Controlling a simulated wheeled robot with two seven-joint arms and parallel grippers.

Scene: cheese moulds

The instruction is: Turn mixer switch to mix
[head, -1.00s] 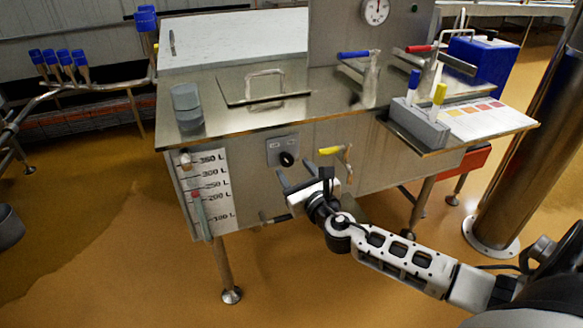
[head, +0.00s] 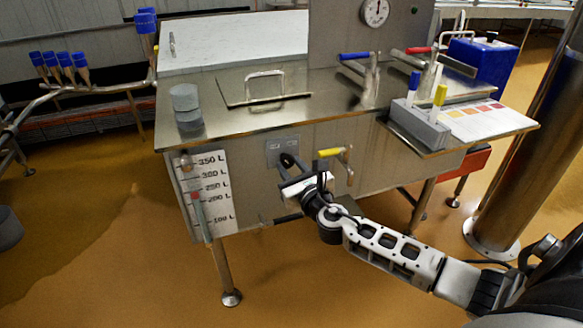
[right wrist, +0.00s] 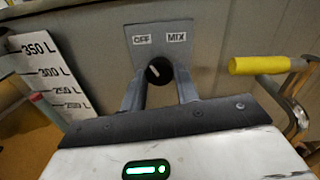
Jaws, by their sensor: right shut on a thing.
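The mixer switch is a black round knob (right wrist: 158,73) on a grey plate (right wrist: 150,36) labelled OFF at left and MIX at right. A white mark on the knob leans up and left, toward OFF. The plate also shows in the head view (head: 282,146) on the vat's front, with the knob largely hidden by the gripper. My right gripper (head: 290,164) is at the plate, shut on the knob, with one finger on each side of it in the right wrist view (right wrist: 161,76). My left gripper is not in view.
A yellow-handled valve (head: 331,152) sticks out close to the right of my gripper. A volume scale (head: 205,190) stands to the left. Above are the vat's top with a lid (head: 235,88) and a grey box of handled tools (head: 418,128) at the right.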

